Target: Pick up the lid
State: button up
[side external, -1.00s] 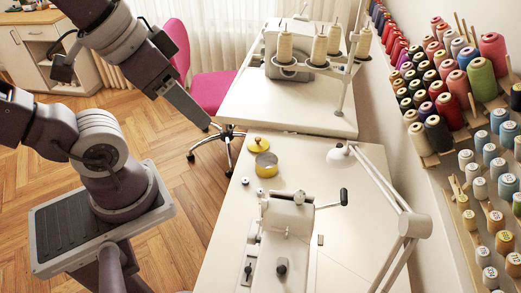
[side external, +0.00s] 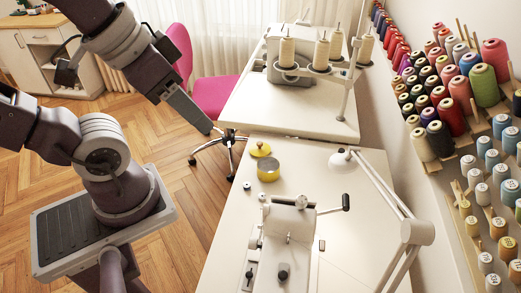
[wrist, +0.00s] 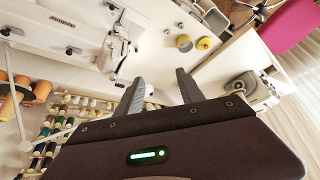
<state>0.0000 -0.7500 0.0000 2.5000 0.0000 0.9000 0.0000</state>
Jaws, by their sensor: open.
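A sewing machine (side external: 286,225) stands in front of the tin, with two small bobbins (side external: 247,186) to the left. A desk lamp (side external: 415,231) reaches over from the right. A second machine with thread cones (side external: 321,50) stands behind. A pink chair (side external: 214,95) is beyond the table.

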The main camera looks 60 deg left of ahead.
jog(key=o, duration=0.7)
jog(key=n+g, duration=0.6)
jog(key=n, duration=1.2)
send_over(260, 143)
jog(key=f, duration=3)
jog(key=shift+w+d, duration=0.15)
jog(key=shift+w, duration=0.1)
jog(key=f, duration=0.7)
jog(key=shift+s+a, duration=0.2)
jog(key=shift+s, duration=0.05)
